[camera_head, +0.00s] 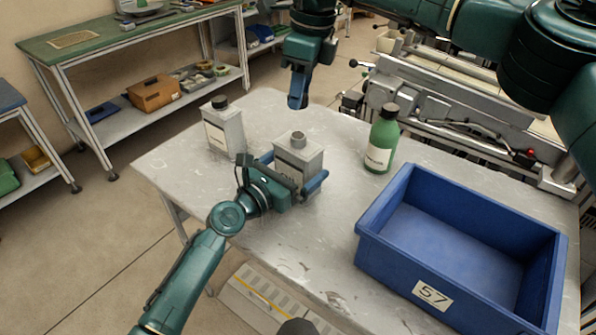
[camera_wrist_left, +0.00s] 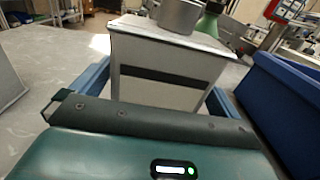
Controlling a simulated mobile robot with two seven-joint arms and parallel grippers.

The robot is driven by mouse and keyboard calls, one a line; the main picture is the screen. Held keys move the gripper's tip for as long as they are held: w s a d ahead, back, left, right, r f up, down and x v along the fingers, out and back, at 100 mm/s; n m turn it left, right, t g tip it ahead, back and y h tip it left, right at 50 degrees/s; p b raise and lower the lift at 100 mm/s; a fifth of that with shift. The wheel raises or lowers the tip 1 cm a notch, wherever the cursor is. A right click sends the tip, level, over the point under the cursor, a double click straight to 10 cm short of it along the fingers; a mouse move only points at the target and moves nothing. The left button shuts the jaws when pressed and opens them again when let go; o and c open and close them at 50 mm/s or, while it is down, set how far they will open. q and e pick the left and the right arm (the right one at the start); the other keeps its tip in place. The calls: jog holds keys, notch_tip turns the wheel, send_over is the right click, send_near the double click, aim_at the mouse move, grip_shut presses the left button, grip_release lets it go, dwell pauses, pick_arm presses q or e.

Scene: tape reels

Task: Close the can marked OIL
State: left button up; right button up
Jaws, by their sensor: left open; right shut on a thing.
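A grey-white can (camera_head: 298,158) stands upright on the table, with a grey cylindrical neck or cap (camera_head: 298,138) on top. Its label is partly hidden by my left gripper, so I cannot read it surely. My left gripper (camera_head: 291,174) is open, its blue fingers on both sides of this can. In the left wrist view the can (camera_wrist_left: 165,65) stands between the fingers, with the grey cylinder (camera_wrist_left: 180,14) cut off at the top. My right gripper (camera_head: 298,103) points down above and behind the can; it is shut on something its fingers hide.
A second pale can (camera_head: 223,132) with a black cap stands to the left. A green bottle (camera_head: 381,145) with a black cap stands to the right. A blue crate (camera_head: 385,252) marked 57 fills the table's front right. The table (camera_head: 165,160) is bare at the left.

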pick_arm(q)
jog(key=c, duration=1.2)
pick_arm(e)
send_over(298, 136)
jog(key=shift+d+f, duration=0.2)
jog(key=shift+f, duration=2.3)
jog(key=shift+f, duration=0.1)
jog(key=shift+f, duration=0.75)
jog(key=shift+f, duration=0.6)
